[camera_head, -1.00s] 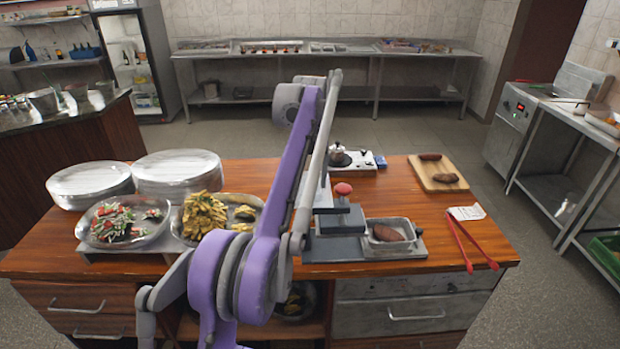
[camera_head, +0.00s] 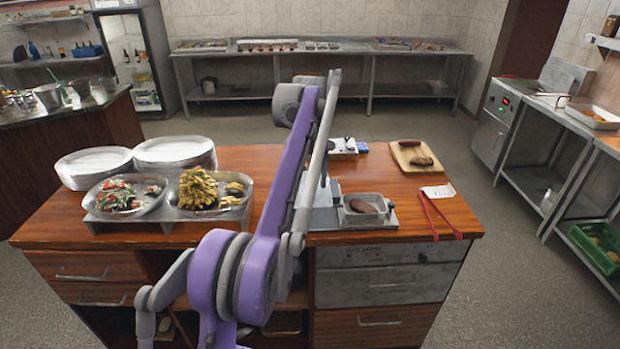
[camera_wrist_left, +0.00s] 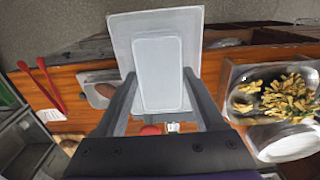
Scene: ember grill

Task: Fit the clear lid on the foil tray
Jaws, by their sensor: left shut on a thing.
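The foil tray (camera_head: 366,208) sits on a grey metal plate near the right front of the wooden counter. A brown sausage-like or potato-like item (camera_head: 362,206) lies in it. Part of the tray (camera_wrist_left: 92,97) also shows in the left wrist view, left of my gripper. The clear lid (camera_wrist_left: 158,72), a pale square sheet with a raised rectangular middle, is between the fingers of my left gripper (camera_wrist_left: 160,85). It is apart from the tray. My right gripper is not in view.
Red tongs (camera_head: 440,215) and a white paper (camera_head: 437,192) lie right of the tray. A wooden board (camera_head: 412,168) with brown items is behind it. Filled platters (camera_head: 208,205) and stacked plates (camera_head: 175,152) occupy the counter's left side.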

